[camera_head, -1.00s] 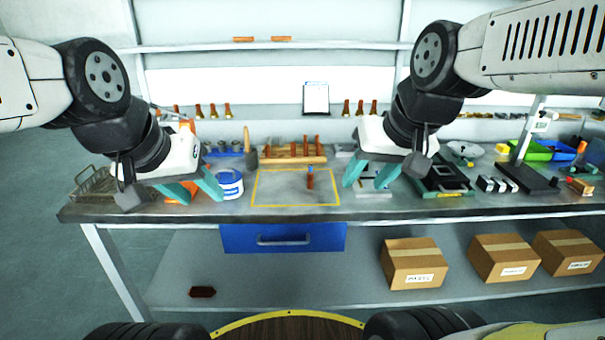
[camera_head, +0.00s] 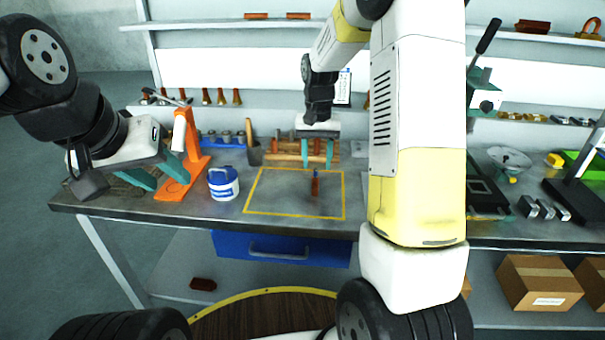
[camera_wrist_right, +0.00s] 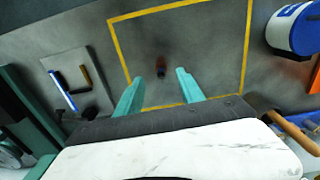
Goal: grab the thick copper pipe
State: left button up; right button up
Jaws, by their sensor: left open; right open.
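A short reddish-brown copper-coloured piece (camera_head: 315,184) stands inside the yellow-outlined square on the bench; the right wrist view shows it from above (camera_wrist_right: 161,66). Behind it, a wooden rack (camera_head: 288,157) holds copper-coloured pipes, partly covered by my right gripper. I cannot tell which piece is the thick pipe. My left gripper (camera_head: 160,182) is open and empty by the orange stand at the left.
A blue and white tub (camera_head: 223,183) stands left of the yellow square. An orange stand (camera_head: 190,150) and a hammer (camera_head: 253,150) are also near. My right arm hides part of the bench's right side. The yellow square (camera_head: 270,205) is mostly clear.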

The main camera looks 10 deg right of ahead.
aim_at(315, 184)
notch_tip(315, 184, down, 7)
jog(key=shift+s+a+r, duration=0.1)
jog(key=shift+a+r, duration=0.05)
grip_shut()
